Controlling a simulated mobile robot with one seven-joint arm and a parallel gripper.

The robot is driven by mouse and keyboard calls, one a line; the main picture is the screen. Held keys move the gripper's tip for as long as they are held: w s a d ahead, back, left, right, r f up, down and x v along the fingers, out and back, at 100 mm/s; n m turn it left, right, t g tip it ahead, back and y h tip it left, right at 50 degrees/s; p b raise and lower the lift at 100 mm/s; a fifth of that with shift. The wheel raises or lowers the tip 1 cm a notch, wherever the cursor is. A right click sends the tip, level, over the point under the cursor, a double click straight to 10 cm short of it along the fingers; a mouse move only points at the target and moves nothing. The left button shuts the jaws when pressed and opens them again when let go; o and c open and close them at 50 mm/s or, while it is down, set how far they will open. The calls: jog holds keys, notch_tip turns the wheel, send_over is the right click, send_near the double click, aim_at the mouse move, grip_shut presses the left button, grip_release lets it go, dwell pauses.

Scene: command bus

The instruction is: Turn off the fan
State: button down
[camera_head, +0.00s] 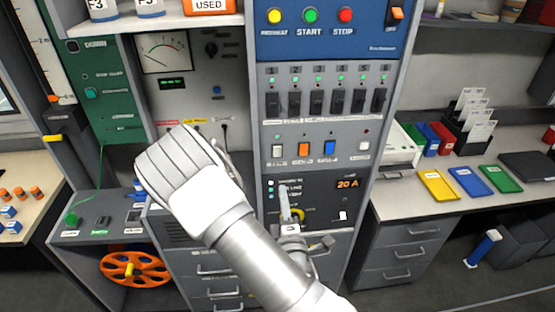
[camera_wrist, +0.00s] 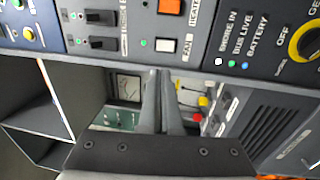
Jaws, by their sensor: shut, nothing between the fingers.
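The fan switch (camera_wrist: 165,45) is a white rocker with the label FAN beside it in the wrist view. A small green lamp (camera_wrist: 144,42) next to it is lit. In the head view it appears to be the leftmost white rocker (camera_head: 278,151) in the row under the black breakers. My gripper (camera_wrist: 160,72) is shut and empty. Its fingertips lie just below the fan switch in the wrist view, seemingly apart from it. In the head view my gripper (camera_head: 283,189) is in front of the dark panel below that row.
An orange rocker (camera_head: 304,149) and a blue rocker (camera_head: 330,147) stand close beside the fan switch. Black breakers (camera_head: 317,102) with green lamps line the row above. A yellow-ringed rotary knob (camera_wrist: 304,42) is on the dark panel. A meter panel (camera_head: 165,52) is to the left.

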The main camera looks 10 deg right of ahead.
aim_at(277, 147)
jog(key=w, duration=0.4)
jog(key=w+r+b, duration=0.1)
jog(key=w, duration=0.3)
jog(key=w+b, duration=0.1)
jog(key=w, duration=0.3)
jog(key=shift+w+r, duration=0.3)
jog(key=shift+r, duration=0.05)
jog(key=shift+w, duration=0.4)
jog(key=shift+w+b, duration=0.1)
jog(key=shift+b, duration=0.4)
jog(key=shift+w+r+b, duration=0.1)
jog(key=shift+w+b, duration=0.1)
jog(key=shift+b, duration=0.2)
jog(key=shift+r+p, duration=0.6)
jog(key=shift+f+g, duration=0.15)
jog(key=shift+g, duration=0.15)
jog(key=shift+s, duration=0.1)
